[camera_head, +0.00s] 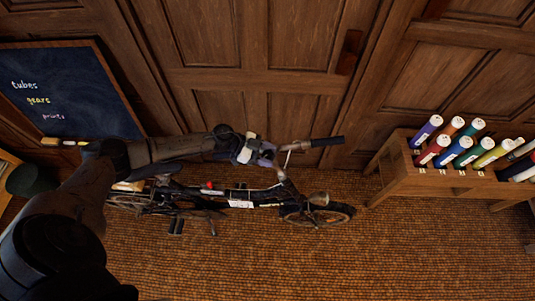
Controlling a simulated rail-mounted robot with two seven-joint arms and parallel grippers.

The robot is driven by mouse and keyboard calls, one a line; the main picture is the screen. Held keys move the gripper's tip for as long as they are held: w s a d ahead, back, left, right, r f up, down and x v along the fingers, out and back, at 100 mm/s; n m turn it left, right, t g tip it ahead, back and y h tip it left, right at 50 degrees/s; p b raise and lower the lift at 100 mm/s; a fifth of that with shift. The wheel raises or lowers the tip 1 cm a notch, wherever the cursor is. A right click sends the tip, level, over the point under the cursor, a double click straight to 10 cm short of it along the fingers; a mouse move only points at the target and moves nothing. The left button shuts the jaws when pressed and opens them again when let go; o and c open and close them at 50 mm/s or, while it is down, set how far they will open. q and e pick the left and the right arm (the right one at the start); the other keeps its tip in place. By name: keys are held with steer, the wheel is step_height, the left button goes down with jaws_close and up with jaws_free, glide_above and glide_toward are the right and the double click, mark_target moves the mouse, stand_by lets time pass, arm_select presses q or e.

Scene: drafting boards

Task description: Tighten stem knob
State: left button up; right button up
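A dark folding bicycle (190,203) stands on the woven floor, seen from above. Its handlebar has a black grip (327,142) pointing right. Its front wheel (318,215) is at the right end. A silver stem (282,174) runs down from the handlebar. My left arm comes in from the lower left. My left gripper (266,155) is at the left side of the stem, close beside the handlebar. The fingertips are small and dark, and I cannot tell whether they are open or touching anything. The stem knob cannot be made out. My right gripper is not in view.
A wooden rack (405,173) with several coloured tubes (462,152) stands at the right. A chalkboard (62,92) with writing leans at the upper left. Panelled wooden doors (255,40) close off the back. The floor (330,265) in front of the bicycle is clear.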

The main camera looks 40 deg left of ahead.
arm_select(q)
steer(key=c, duration=0.5)
steer(key=shift+o, duration=0.2)
